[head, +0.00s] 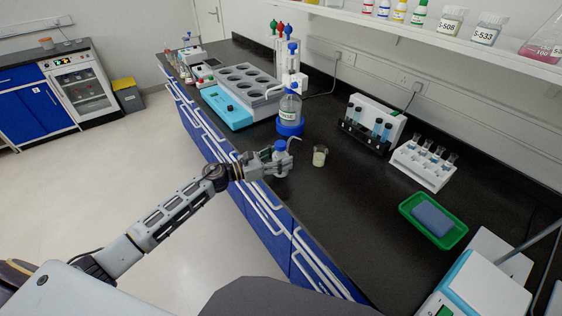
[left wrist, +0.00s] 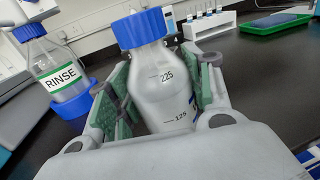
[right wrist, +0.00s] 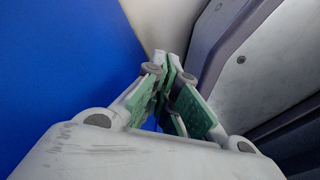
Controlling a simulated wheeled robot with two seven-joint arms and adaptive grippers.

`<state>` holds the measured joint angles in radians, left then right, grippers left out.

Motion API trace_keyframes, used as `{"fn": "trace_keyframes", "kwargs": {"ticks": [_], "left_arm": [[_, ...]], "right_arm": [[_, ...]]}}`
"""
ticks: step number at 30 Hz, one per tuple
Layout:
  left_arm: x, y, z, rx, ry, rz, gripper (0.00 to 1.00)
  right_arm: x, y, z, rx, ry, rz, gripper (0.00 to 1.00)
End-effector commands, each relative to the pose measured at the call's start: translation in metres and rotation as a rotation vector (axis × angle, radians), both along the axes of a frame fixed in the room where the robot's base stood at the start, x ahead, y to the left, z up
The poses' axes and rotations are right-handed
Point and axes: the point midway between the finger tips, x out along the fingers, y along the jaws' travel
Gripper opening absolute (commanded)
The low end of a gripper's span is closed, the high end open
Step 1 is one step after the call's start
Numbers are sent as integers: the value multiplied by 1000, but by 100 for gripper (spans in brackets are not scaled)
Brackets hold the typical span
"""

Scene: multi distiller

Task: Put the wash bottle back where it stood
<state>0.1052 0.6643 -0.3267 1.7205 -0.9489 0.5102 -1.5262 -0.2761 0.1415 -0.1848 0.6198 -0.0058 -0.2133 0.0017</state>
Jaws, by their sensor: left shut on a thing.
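The wash bottle (left wrist: 160,85) is translucent with a blue cap and 225 and 125 marks. My left gripper (head: 284,160) is shut around its body, a finger on each side. In the head view the bottle's blue cap (head: 280,146) and bent spout show above the gripper, near the bench's front edge. The gripper hides its lower part, so I cannot tell whether its base touches the bench. My right gripper (right wrist: 168,80) shows only in the right wrist view; its fingers are together with nothing seen between them.
A small beaker (head: 320,156) stands just right of the wash bottle. A RINSE bottle (head: 290,108) on a blue base stands behind it. A test-tube rack (head: 424,166) and green tray (head: 409,207) are farther right. The black bench (head: 345,205) is bare in front of them.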

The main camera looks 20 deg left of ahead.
Motion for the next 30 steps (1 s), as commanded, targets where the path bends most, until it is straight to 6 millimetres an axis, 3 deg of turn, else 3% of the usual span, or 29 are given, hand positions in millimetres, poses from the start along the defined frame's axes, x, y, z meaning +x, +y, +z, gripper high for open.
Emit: {"fn": "trace_keyframes", "kwargs": {"ticks": [5,21,22,24,26,30], "left_arm": [[0,0,-13,-2,-1,1,38],[0,0,-17,-1,-1,0,38],[0,0,-17,0,0,0,55],[0,0,-17,0,0,0,64],[0,0,-17,0,0,0,72],[0,0,-17,0,0,0,73]], "right_arm": [[0,-2,-1,-2,1,0,0],[0,-2,-4,-4,3,-1,0],[1,-2,-4,-4,2,-1,0],[2,-2,-3,-3,1,0,0],[2,-2,-3,-3,1,0,0],[2,-2,-3,-3,0,0,0]]}}
